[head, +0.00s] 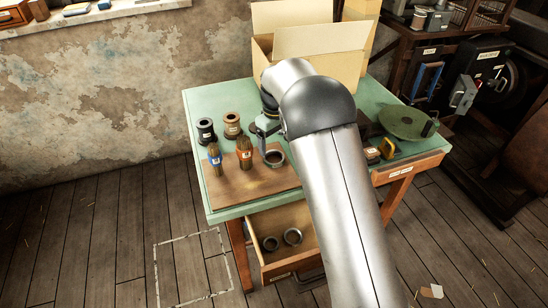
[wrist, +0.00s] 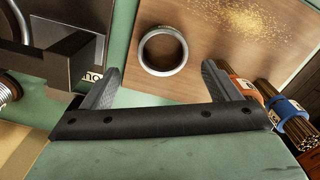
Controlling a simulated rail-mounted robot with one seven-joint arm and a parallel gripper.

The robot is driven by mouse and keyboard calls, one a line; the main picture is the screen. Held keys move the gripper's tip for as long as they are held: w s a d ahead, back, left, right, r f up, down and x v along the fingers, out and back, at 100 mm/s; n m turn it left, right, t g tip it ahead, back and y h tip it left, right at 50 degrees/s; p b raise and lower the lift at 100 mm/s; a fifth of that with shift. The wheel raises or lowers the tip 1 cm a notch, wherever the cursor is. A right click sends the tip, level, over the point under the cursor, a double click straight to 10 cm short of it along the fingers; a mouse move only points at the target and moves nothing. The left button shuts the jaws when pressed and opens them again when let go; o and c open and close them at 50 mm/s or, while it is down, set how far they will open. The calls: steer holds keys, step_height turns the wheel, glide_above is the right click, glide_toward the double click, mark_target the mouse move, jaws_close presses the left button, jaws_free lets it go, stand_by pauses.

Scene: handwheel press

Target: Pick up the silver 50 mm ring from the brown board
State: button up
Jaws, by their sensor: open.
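The silver ring (wrist: 163,71) lies flat on the brown board (wrist: 222,55), near the board's edge in the wrist view. In the head view the ring (head: 275,164) is at the right part of the board (head: 235,194), partly close behind my arm's outline. My gripper (wrist: 162,67) is open and empty. In the wrist view its two fingers stand left and right of the ring, with the ring just beyond the fingertips and clear of both. In the head view my gripper (head: 264,128) is mostly hidden by my arm, above and behind the ring.
An open drawer (head: 283,218) below holds two more rings. A cardboard box (head: 335,62) stands at the back. A dark block (wrist: 70,60) is left in the wrist view.

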mark_target(274, 161)
steer(key=shift+s+a+f+p, duration=0.15)
steer(key=shift+f+p, duration=0.65)
steer(key=shift+f, duration=1.85)
steer(key=c, duration=1.1)
